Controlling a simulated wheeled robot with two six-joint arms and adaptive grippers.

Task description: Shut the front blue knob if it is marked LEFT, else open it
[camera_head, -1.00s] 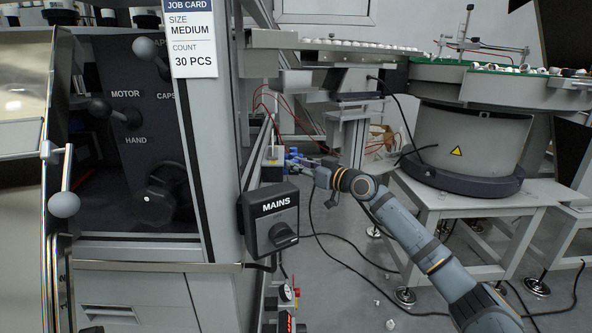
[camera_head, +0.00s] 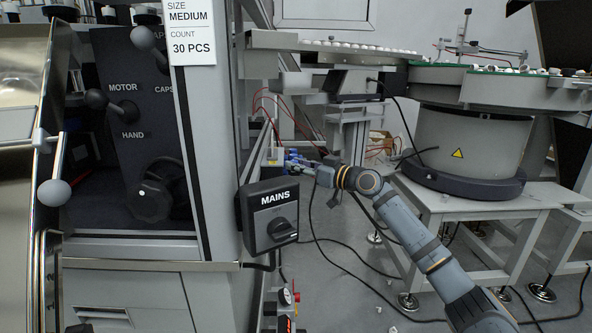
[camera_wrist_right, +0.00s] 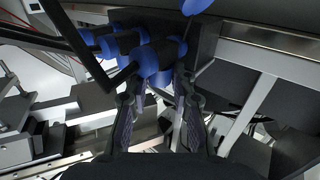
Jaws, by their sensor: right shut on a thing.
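Several blue knobs with dark bodies sit on a dark block, left of my right gripper in the head view. In the right wrist view, the front blue knob (camera_wrist_right: 147,62) is between the fingertips of my right gripper (camera_wrist_right: 157,82), which is shut on it. In the head view, my right gripper (camera_head: 312,166) reaches left to the blue knobs (camera_head: 293,158) beside the machine cabinet. No LEFT marking is readable in either view, and the fingers partly hide the gripped knob. My left gripper is not in view.
A MAINS switch box (camera_head: 269,216) stands on the cabinet corner, left of and below my right gripper. A bowl feeder (camera_head: 465,150) on a grey table stands behind my arm. Black cables (camera_head: 335,262) lie on the floor. A MOTOR/HAND lever panel (camera_head: 140,120) is at left.

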